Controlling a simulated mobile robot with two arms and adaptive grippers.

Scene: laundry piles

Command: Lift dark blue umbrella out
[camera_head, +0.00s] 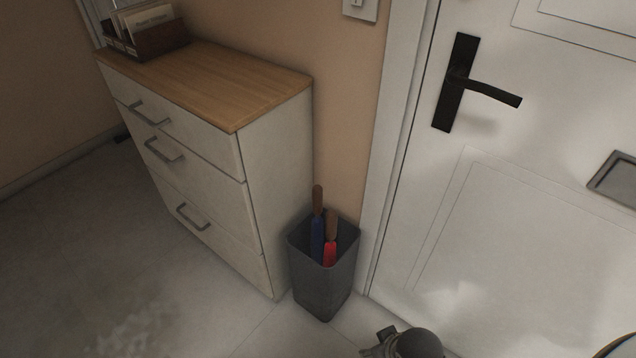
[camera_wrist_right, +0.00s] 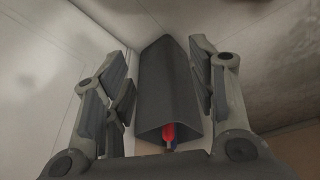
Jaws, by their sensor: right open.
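The dark blue umbrella (camera_head: 317,238) stands in a grey bin (camera_head: 322,292), its brown handle rising above the rim. A red umbrella (camera_head: 330,253) with a brown handle stands beside it, to its right. Their lower parts are hidden inside the bin. In the right wrist view the bin (camera_wrist_right: 165,85) appears between the spread fingers of my right gripper (camera_wrist_right: 160,72), with the red umbrella (camera_wrist_right: 168,132) showing at its opening. That gripper is open and empty, apart from both umbrellas. My left gripper is not in view.
A white drawer cabinet (camera_head: 200,150) with a wooden top stands left of the bin, holding a dark box (camera_head: 150,38). A white door (camera_head: 520,200) with a black handle (camera_head: 480,88) is on the right. The floor (camera_head: 130,260) before the cabinet is clear.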

